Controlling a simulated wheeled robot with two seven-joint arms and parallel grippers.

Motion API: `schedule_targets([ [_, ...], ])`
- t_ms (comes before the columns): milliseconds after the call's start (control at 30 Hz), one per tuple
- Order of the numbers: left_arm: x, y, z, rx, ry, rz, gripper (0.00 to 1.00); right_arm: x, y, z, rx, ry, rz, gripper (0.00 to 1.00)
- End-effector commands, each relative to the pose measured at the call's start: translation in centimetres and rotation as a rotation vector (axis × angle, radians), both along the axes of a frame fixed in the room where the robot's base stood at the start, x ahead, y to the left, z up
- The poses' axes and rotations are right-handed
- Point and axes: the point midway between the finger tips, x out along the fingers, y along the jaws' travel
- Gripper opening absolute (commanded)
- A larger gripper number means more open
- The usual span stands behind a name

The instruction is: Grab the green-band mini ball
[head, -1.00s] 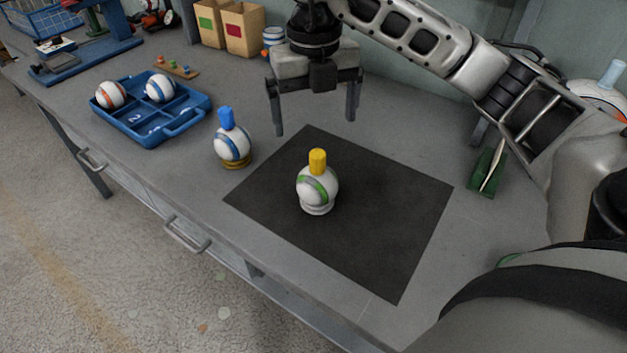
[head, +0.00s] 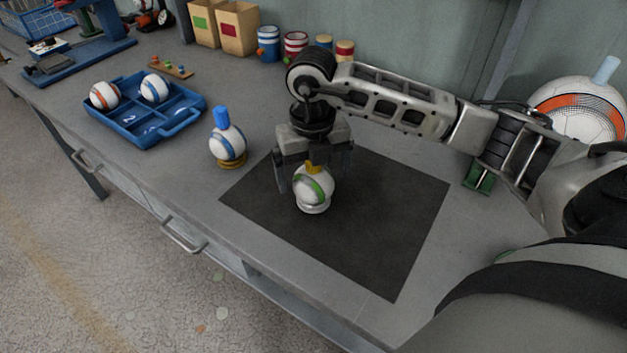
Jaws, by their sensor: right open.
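The green-band mini ball (head: 314,187) is white with a green stripe. It sits on a small pale ring stand (head: 313,208) on the black mat (head: 375,255), with a yellow plug (head: 313,168) on its top. My right gripper (head: 310,183) is open, pointing down over and just behind the ball. One finger shows left of the ball; the other is at its right, partly hidden behind it. I cannot tell whether the fingers touch the ball. My left gripper is not in view.
A blue-band ball (head: 227,145) with a blue plug stands on a gold ring left of the mat. A blue tray (head: 187,125) holds two balls. Cans (head: 296,45) and boxes (head: 238,28) line the back. The front of the mat is clear.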

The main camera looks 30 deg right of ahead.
Motion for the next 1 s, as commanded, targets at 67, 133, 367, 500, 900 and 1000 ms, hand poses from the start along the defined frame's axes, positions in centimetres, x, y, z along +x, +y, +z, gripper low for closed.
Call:
schedule_targets([
  [67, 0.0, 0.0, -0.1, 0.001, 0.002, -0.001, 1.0, 0.0, 0.0, 0.0, 0.0, 0.0, 0.0, 0.96],
  [133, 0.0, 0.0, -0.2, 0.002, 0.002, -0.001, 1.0, 0.0, 0.0, 0.0, 0.0, 0.0, 0.0, 0.96],
  [367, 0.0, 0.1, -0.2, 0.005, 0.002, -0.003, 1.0, 0.0, 0.0, 0.0, 0.0, 0.0, 0.0, 0.48],
  [500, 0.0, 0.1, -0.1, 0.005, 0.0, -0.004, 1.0, 0.0, 0.0, 0.0, 0.001, 0.0, 0.0, 0.48],
  [900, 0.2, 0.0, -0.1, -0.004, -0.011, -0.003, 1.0, 0.2, 0.0, 2.5, 0.001, -0.007, 0.0, 0.48],
  [1000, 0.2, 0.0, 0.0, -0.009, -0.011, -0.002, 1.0, -0.3, 1.3, 4.7, 0.003, -0.007, 0.006, 0.48],
])
